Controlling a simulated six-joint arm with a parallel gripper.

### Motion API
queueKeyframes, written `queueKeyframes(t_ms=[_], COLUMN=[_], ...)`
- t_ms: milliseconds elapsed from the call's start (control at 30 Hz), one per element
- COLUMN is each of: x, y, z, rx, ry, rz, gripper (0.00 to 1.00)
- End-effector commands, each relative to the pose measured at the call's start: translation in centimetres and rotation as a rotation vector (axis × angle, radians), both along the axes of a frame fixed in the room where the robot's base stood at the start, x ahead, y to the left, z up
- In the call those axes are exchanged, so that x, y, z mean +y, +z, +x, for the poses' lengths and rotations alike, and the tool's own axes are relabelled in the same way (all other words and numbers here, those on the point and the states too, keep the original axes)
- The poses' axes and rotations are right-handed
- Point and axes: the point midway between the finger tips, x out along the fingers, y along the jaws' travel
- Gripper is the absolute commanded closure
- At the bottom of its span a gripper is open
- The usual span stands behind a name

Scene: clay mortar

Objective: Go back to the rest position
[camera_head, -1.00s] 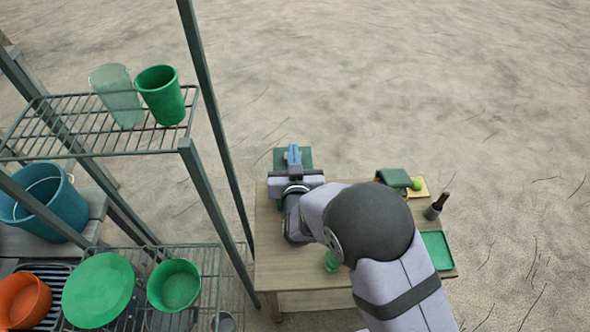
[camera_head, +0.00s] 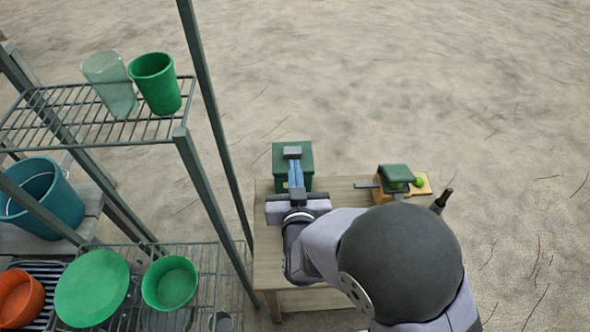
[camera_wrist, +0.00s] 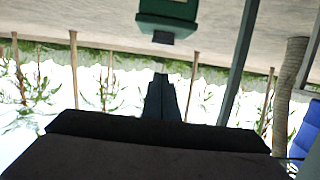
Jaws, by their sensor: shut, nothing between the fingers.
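My gripper (camera_head: 294,168) is shut and empty in the head view, with its blue fingers together. It is in front of a dark green box (camera_head: 306,160) at the far edge of the wooden table (camera_head: 335,191), partly overlapping the box in the picture. In the wrist view my gripper (camera_wrist: 161,92) shows as a dark shape against a bright background, pointing toward the green box (camera_wrist: 168,10) at the top. I cannot tell from these views whether the fingers touch the box.
A metal rack with a green cup (camera_head: 156,83), a clear cup (camera_head: 109,84), a green bowl (camera_head: 169,283) and a green plate (camera_head: 92,288) stands at left. A green block and yellow tray (camera_head: 421,190) are on the table's right. My arm hides much of the table.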

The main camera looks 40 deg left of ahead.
Motion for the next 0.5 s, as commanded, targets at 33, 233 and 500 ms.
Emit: queueKeyframes(t_ms=[33, 233, 500], x=[0.0, 0.0, -2.8], y=[0.0, 0.0, -0.6], z=[0.0, 0.0, 3.7], rx=[0.000, 0.000, 0.097], ry=[0.000, 0.000, -0.052], rz=[0.000, 0.000, -0.055], gripper=[1.00, 1.00, 1.00])
